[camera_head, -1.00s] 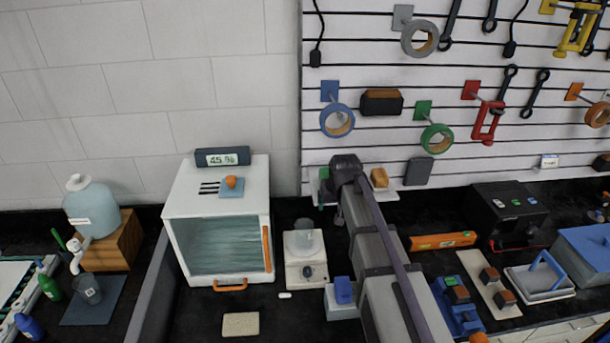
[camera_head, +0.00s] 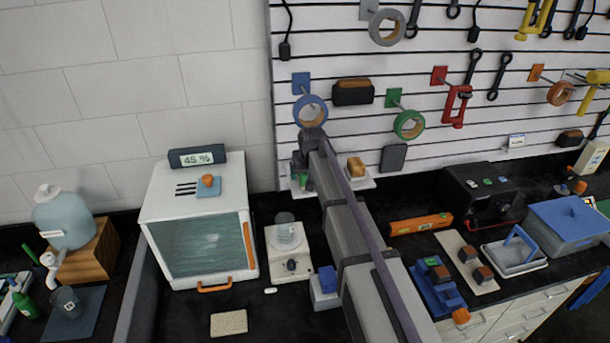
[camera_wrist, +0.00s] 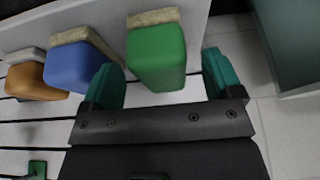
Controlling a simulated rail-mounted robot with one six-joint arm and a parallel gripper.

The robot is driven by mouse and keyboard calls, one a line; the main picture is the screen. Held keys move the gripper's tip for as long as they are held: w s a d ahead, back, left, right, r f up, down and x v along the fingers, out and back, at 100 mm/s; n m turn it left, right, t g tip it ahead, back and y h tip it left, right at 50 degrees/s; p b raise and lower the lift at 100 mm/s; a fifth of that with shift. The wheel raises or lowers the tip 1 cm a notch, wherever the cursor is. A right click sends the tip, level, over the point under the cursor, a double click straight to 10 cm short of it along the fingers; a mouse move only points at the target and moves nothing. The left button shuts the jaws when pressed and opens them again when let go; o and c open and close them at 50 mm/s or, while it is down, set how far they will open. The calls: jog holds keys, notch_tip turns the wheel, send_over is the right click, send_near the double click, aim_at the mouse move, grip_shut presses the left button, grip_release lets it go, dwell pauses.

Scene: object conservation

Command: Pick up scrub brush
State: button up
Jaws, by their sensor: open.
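In the wrist view, a green block with a tan layer along one face (camera_wrist: 157,58), which looks like a scrub brush, lies between the two teal fingers of my gripper (camera_wrist: 163,80). The fingers are apart, with a visible gap to the block on the right side; contact on the left cannot be told. A similar blue block (camera_wrist: 76,65) sits beside the left finger, partly covered by it. An orange one (camera_wrist: 36,82) lies further left. In the head view, my arm reaches to a small wall shelf (camera_head: 366,183), where the orange block (camera_head: 356,167) shows; my fingers are mostly hidden there.
A white cabinet (camera_head: 160,212) with a glass front stands left of my arm. A small white device with a clear cup (camera_head: 290,262) stands between them. A slatted tool wall (camera_head: 430,95) with hanging tapes and clamps rises behind. A level (camera_head: 421,224) lies at right.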

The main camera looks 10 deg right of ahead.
jog(key=w, duration=0.3)
jog(key=b+x, duration=0.3)
jog(key=shift+s+f, duration=0.2)
jog(key=shift+f, duration=0.1)
jog(key=shift+s+r, duration=0.1)
jog(key=shift+r, duration=0.15)
jog(key=shift+f, duration=0.15)
jog(key=c, duration=1.1)
